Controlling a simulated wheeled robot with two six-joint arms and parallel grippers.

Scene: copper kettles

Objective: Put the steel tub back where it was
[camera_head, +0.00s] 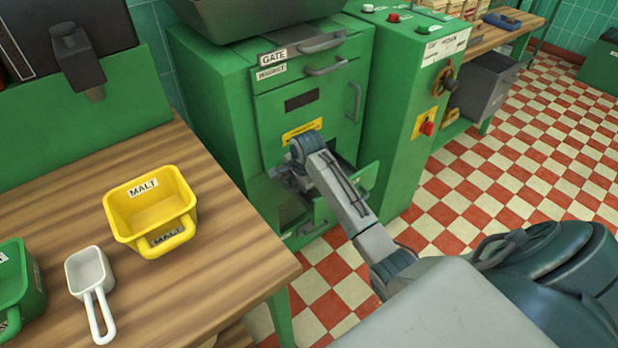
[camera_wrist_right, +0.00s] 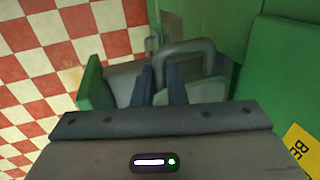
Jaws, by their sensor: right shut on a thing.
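My right gripper (camera_head: 288,176) is low at the front of the green machine, at its lower opening. In the right wrist view its two dark fingers (camera_wrist_right: 162,78) are shut on the steel tub (camera_wrist_right: 205,91), whose grey metal shows on both sides of them. A grey loop handle (camera_wrist_right: 188,48) rises just beyond the fingers. Most of the tub is hidden by the gripper, and I cannot tell how far it sits inside the machine. My left gripper is not in view.
A green flap or drawer side (camera_head: 366,181) stands out from the machine (camera_head: 215,95) beside my right arm. A yellow malt tub (camera_head: 150,210), a white scoop (camera_head: 90,272) and a green tub (camera_head: 14,285) stand on the wooden table (camera_head: 225,285). The checkered floor (camera_head: 490,180) at right is clear.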

